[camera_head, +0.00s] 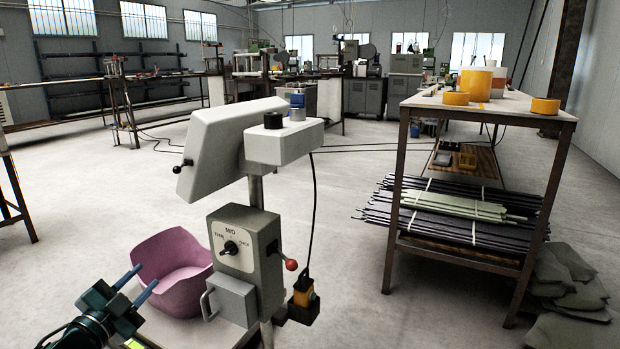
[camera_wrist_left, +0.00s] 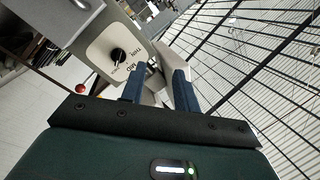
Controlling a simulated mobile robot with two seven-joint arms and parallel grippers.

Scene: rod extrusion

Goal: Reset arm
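My left gripper (camera_head: 139,282) is in the lower left of the head view, its two blue fingers spread apart with nothing between them. It is in front of a pink tub (camera_head: 172,270) and left of a grey and white machine (camera_head: 246,258) with a dial. In the left wrist view the gripper's fingers (camera_wrist_left: 158,75) also stand apart, with the machine's dial panel (camera_wrist_left: 115,58) beyond them. My right gripper is in neither view.
A brown metal rack (camera_head: 394,200) with bundled rods (camera_head: 450,207) stands at the right. Orange tape rolls (camera_head: 456,98) lie on its top. Grey sacks (camera_head: 575,300) lie at its foot. The concrete floor (camera_head: 345,250) between machine and rack is clear.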

